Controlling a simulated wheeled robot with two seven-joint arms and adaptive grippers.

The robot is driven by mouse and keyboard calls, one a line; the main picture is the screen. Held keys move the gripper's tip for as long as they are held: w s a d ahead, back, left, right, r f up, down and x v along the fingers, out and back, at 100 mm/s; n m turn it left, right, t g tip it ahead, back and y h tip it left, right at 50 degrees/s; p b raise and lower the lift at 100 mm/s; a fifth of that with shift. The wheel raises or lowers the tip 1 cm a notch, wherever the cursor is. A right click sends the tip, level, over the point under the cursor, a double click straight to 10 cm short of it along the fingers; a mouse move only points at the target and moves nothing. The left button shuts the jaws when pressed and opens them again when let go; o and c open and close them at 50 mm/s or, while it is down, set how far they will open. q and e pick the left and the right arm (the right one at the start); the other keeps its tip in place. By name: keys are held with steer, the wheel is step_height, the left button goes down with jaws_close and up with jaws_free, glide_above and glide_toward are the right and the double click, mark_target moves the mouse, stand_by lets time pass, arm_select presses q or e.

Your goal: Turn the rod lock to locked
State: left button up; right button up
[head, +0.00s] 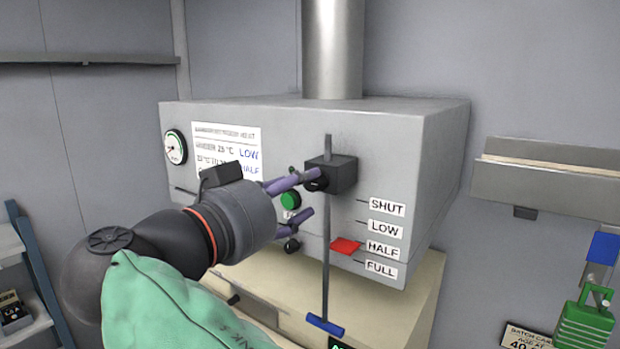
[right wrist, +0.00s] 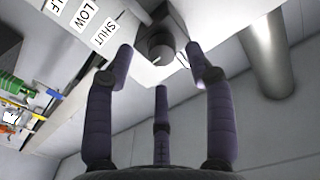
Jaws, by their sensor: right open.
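The rod lock (head: 336,173) is a black block around a thin vertical rod (head: 326,255) on the front of the grey box. Its round dark knob also shows in the right wrist view (right wrist: 160,46), with a pale line on its face. My right gripper (head: 308,194) is open, with its purple fingers pointing at the lock. In the right wrist view its fingertips (right wrist: 160,62) are spread around the knob's near side. I cannot tell whether any finger touches it. The red pointer (head: 345,246) on the rod stands near the HALF label. My left gripper is not in view.
The box (head: 420,150) carries a gauge (head: 175,147), a green button (head: 290,200) and labels SHUT to FULL (head: 385,208). A blue handle (head: 325,324) ends the rod below. A metal shelf (head: 550,180) and a green padlock-like item (head: 585,325) are at right.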

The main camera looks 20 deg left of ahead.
mark_target(310, 184)
steer(key=shift+p+x, duration=0.4)
steer(key=shift+x, duration=1.45)
steer(key=shift+s+a, duration=0.1)
jaws_close()
